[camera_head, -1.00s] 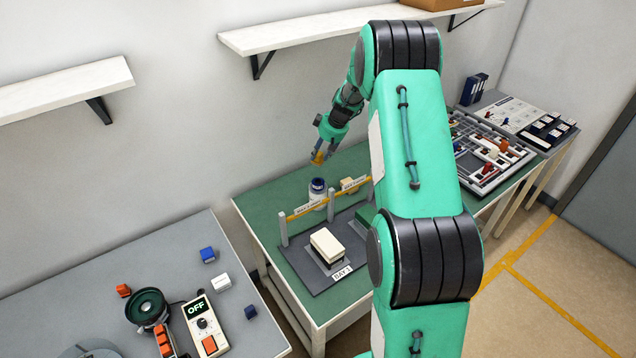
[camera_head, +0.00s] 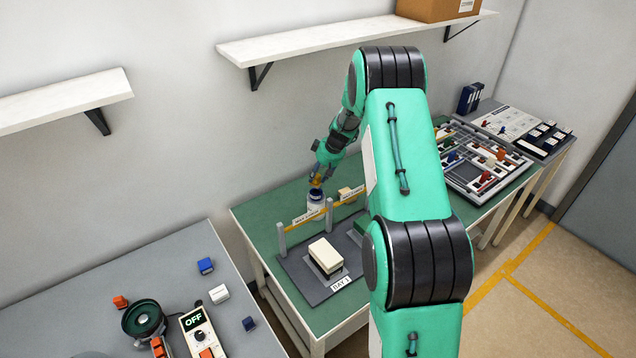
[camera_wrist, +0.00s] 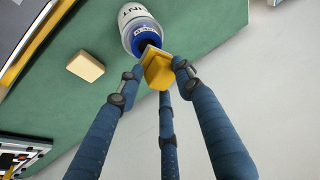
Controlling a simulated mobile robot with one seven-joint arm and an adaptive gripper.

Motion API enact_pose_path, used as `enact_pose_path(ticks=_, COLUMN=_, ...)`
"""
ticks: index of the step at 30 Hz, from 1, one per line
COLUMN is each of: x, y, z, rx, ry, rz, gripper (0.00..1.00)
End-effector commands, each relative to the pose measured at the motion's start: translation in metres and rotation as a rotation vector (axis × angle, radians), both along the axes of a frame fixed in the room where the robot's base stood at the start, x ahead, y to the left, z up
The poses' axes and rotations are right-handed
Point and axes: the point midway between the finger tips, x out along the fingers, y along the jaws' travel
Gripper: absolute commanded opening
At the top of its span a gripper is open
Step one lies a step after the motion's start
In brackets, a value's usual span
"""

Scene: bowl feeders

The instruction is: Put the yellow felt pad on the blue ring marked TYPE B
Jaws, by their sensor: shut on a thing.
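The yellow felt pad (camera_wrist: 158,70) is between the fingertips of my gripper (camera_wrist: 158,72) in the wrist view. My gripper is shut on it. In the head view the pad (camera_head: 316,182) shows as a small yellow patch at the tip of my gripper (camera_head: 317,179). A white jar (camera_wrist: 135,14) with dark print has a blue ring (camera_wrist: 147,36) at its near end. The pad overlaps the ring's edge in the wrist view; I cannot tell whether they touch. Lettering on the ring is too small to read. In the head view the jar (camera_head: 315,206) stands directly below my gripper.
A cream block (camera_wrist: 86,66) lies on the green table (camera_head: 262,220) beside the jar. In front, a yellow rail (camera_head: 343,201) on grey posts crosses a dark tray with a cream box (camera_head: 325,254). The wall is close behind.

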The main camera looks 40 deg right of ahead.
Motion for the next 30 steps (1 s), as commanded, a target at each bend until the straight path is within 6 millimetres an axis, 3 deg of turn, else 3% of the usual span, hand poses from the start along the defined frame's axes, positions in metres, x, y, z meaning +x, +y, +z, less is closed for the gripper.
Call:
enact_pose_path(ticks=12, x=0.0, y=0.0, z=-0.036, rx=0.0, ry=0.001, rz=-0.001, gripper=0.09)
enact_pose_path(ticks=24, x=0.0, y=0.0, z=-0.039, rx=0.0, ry=0.0, rz=0.0, gripper=0.09)
enact_pose_path(ticks=25, x=0.0, y=0.0, z=-0.039, rx=0.0, ry=0.001, rz=-0.001, gripper=0.37)
enact_pose_path(ticks=27, x=0.0, y=0.0, z=-0.039, rx=0.0, ry=0.001, rz=-0.001, gripper=0.51)
enact_pose_path(ticks=30, x=0.0, y=0.0, z=-0.038, rx=0.0, ry=0.001, rz=-0.001, gripper=0.55)
